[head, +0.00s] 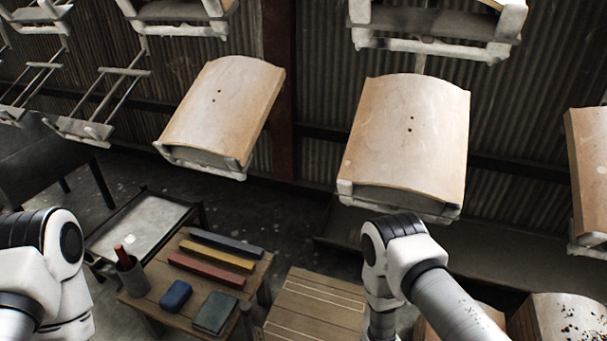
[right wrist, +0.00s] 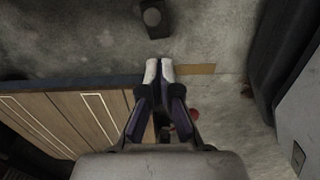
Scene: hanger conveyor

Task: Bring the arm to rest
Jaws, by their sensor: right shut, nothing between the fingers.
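My right gripper (right wrist: 160,72) shows in the right wrist view with its pale fingertips together and nothing between them. It points down over the floor beside the edge of a slatted wooden platform (right wrist: 75,120). In the head view my right arm (head: 400,255) comes in from the lower right and bends downward; its gripper is out of sight there. My left arm (head: 40,260) is at the lower left of the head view, and its gripper is not visible.
Curved wooden panels (head: 405,135) hang in white-ended hangers above and behind the right arm. A small table (head: 150,300) holds coloured bars, a cup and two small blocks. The slatted platform (head: 315,305) stands beside it. More panels (head: 570,318) are at lower right.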

